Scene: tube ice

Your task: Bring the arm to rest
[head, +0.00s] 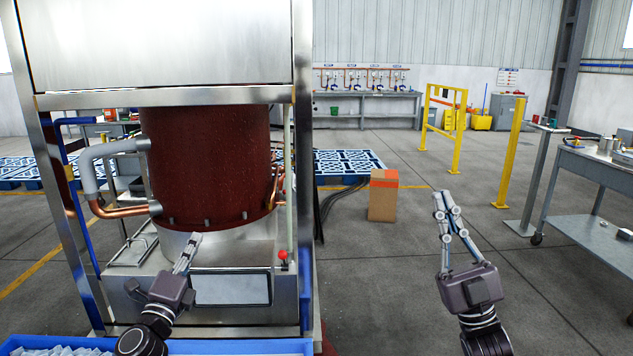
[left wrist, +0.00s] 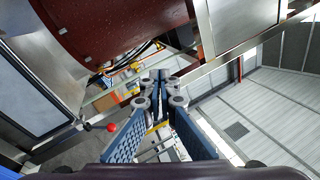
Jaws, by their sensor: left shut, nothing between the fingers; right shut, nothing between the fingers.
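My left gripper (head: 192,243) is in front of the tube ice machine (head: 168,48), its fingers pointing up before the metal base under the dark red cylinder (head: 207,165). It is shut and empty. Its closed fingers (left wrist: 160,77) also show in the left wrist view, with the machine's red cylinder (left wrist: 110,25) beyond them. My right gripper (head: 444,200) is raised over open floor to the right of the machine, shut and empty, and touches nothing.
A blue bin (head: 240,346) with ice stands at the lower left. A red-knobbed lever (head: 283,256) sits on the machine's front; its knob shows in the left wrist view (left wrist: 111,127). A cardboard box (head: 383,196), a yellow barrier (head: 445,118) and a cart (head: 590,175) stand beyond.

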